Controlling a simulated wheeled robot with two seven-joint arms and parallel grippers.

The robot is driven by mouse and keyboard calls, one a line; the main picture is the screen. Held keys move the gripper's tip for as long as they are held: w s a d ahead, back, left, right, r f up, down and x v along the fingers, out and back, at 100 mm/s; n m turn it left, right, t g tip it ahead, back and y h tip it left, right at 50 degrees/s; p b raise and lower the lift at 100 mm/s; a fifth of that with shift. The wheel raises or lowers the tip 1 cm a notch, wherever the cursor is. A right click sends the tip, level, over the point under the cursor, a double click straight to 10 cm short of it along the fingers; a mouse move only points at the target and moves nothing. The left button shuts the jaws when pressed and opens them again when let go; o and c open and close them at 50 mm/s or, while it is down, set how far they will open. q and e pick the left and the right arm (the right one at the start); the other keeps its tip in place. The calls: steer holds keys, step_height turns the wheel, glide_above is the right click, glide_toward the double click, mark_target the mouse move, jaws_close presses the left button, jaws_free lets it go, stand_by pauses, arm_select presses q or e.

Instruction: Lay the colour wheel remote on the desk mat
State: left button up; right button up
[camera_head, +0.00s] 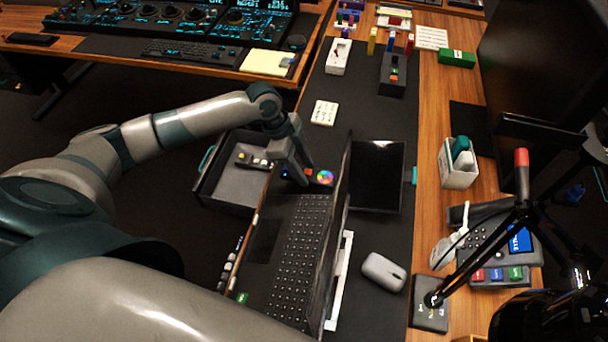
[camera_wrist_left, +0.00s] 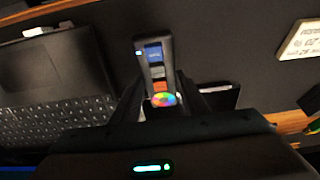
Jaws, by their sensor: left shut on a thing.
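The colour wheel remote (camera_wrist_left: 155,62) is a slim dark bar with a blue screen, orange and red keys and a rainbow wheel. In the head view its wheel (camera_head: 324,178) shows beside the laptop's back corner. My left gripper (camera_head: 299,174) is shut on the remote; its fingers also show on both sides of it in the left wrist view (camera_wrist_left: 158,98). The dark desk mat (camera_head: 350,98) runs along the wooden desk, under the laptop. I cannot tell whether the remote touches the mat. My right gripper is not in view.
The open laptop (camera_head: 300,245) stands just in front of the gripper. A black tablet (camera_head: 377,175) and a grey mouse (camera_head: 384,271) lie right of it. A white keypad (camera_head: 324,113) lies farther back. An open drawer (camera_head: 236,185) is left. Bare mat shows around the keypad.

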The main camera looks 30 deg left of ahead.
arm_select(q)
steer(key=shift+f, duration=0.1)
step_height(320, 180, down, 3)
steer(key=shift+r+p, duration=0.15)
steer(key=shift+p, duration=0.25)
steer(key=shift+f, duration=0.45)
steer(key=shift+f, duration=0.1)
steer(key=o, duration=1.1)
steer(key=shift+r, duration=0.2)
